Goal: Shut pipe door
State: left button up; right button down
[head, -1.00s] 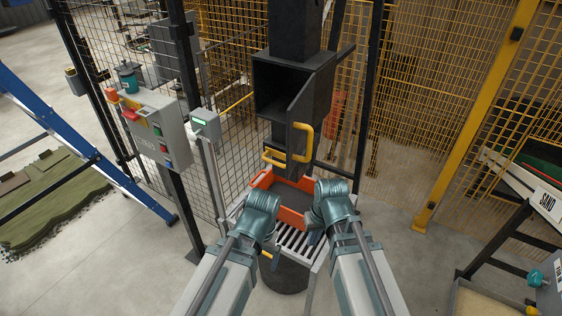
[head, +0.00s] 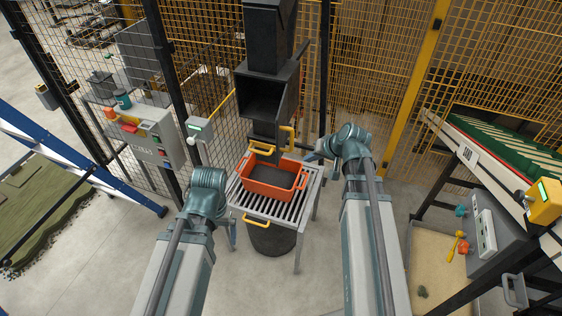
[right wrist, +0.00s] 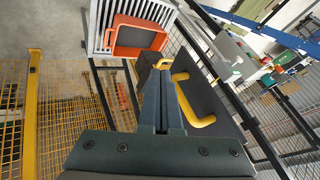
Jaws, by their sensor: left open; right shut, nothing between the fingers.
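The black pipe (head: 271,40) shows in the head view, with the dark mouth of its box (head: 262,98) uncovered. The pipe door (head: 289,108) stands open at the mouth's right side, seen nearly edge-on. Its yellow handle (head: 288,139) hangs low on it and also shows large in the right wrist view (right wrist: 197,98), against the dark panel. My right gripper (head: 308,157) is shut and empty, just right of the door handle; whether it touches is unclear. My left gripper (head: 233,238) is open, in front of and left of the slatted table, away from the door.
An orange tray (head: 249,187) with dark contents sits on the slatted table (head: 308,205) below the pipe. A lower yellow handle (head: 262,148) is behind the tray. Mesh fencing stands behind. A control box (head: 158,145) is left; a sand bin and conveyor are right.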

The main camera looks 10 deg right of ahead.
jog(key=w+a+f+b, duration=0.6)
jog(key=w+f+b, duration=0.1)
jog(key=f+b, duration=0.1)
jog(key=shift+a, duration=0.2)
jog(key=shift+a, duration=0.1)
dwell(0.5)
